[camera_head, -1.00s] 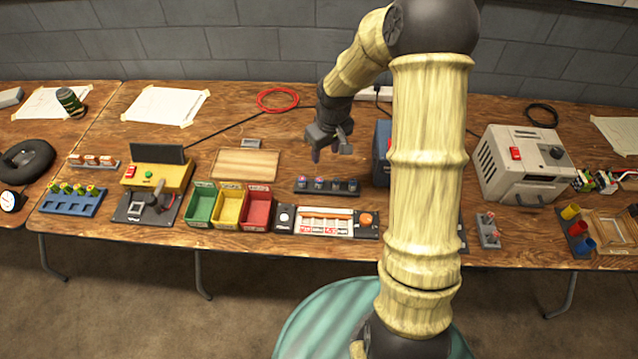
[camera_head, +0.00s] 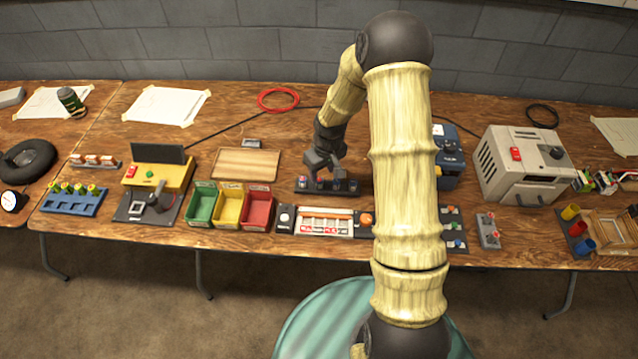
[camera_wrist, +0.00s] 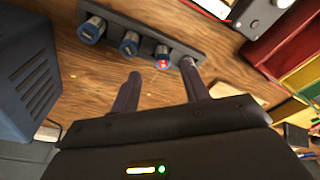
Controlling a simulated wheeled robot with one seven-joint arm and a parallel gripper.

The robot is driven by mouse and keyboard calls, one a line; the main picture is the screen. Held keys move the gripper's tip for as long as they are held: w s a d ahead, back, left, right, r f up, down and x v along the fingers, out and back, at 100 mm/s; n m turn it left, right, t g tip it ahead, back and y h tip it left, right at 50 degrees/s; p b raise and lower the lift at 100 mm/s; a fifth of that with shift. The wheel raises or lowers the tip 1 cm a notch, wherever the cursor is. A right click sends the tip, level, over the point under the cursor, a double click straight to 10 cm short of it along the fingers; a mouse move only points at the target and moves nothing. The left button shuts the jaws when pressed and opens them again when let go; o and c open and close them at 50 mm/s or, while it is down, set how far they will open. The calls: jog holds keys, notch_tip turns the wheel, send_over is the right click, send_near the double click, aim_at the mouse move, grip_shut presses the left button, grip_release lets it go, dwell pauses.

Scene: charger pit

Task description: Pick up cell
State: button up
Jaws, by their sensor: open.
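A dark rack (camera_wrist: 148,27) holds several upright cylindrical cells in a row. In the wrist view, two blue-rimmed cells (camera_wrist: 91,29) stand toward the left. Another cell (camera_wrist: 163,58) shows a red mark and stands ahead of the gap between my fingers. The rack's right end has one more cell, mostly hidden by a finger. My gripper (camera_wrist: 160,83) is open, with nothing between its fingers. In the head view, the rack (camera_head: 308,191) lies mid-table and my gripper (camera_head: 322,174) is over its left half, partly hiding the cells.
Green, yellow and red bins (camera_head: 257,211) stand left of the rack. A panel with a striped tray (camera_head: 323,224) lies in front. A blue box (camera_head: 449,158) and a white machine (camera_head: 523,165) stand right. A wooden board (camera_head: 247,163) lies behind left.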

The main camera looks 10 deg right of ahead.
aim_at(320, 180)
jog(key=f, duration=0.4)
jog(key=shift+w+a+f, duration=0.3)
jog(key=shift+c, duration=0.3)
grip_shut()
